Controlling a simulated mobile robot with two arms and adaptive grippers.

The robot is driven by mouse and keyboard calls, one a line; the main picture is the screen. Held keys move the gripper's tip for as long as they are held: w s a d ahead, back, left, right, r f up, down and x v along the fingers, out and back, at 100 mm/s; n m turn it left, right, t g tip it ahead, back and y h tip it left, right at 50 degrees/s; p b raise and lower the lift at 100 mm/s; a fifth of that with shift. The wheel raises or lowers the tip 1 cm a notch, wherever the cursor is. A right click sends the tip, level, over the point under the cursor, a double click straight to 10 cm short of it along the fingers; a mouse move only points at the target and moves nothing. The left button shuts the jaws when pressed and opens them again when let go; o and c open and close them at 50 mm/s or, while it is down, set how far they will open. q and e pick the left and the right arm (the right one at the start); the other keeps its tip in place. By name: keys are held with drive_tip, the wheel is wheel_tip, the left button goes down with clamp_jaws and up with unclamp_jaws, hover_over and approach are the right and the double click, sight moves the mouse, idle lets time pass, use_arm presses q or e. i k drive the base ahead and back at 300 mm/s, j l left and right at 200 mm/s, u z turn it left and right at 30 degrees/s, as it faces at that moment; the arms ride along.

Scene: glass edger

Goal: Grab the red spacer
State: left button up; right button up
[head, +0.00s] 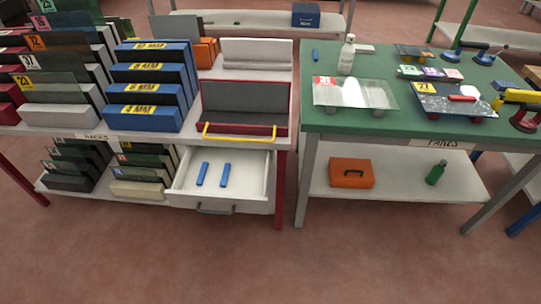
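A small red bar (462,98), which looks like the red spacer, lies on a dark speckled pane (440,108) with a yellow "27" label, on the right part of the green table (325,118). The bar lies flat, near the pane's right side. Similar bars in blue lie elsewhere: two (202,174) in the open white drawer and one (315,55) at the green table's back left. Neither of my grippers shows in the head view.
A clear pane (350,94) on supports and a white bottle (347,55) stand left of the dark pane. A yellow and red tool (518,97) is close on its right. The drawer (262,180) juts out under the rack table. Floor in front is clear.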

sight(451, 98)
drive_tip(key=i+l+z, duration=0.1)
drive_tip(key=l+z, duration=0.25)
drive_tip(key=i+l+z, duration=0.1)
drive_tip(key=z, duration=0.25)
drive_tip(key=i+l+z, duration=0.15)
drive_tip(key=z, duration=0.2)
drive_tip(key=i, duration=0.05)
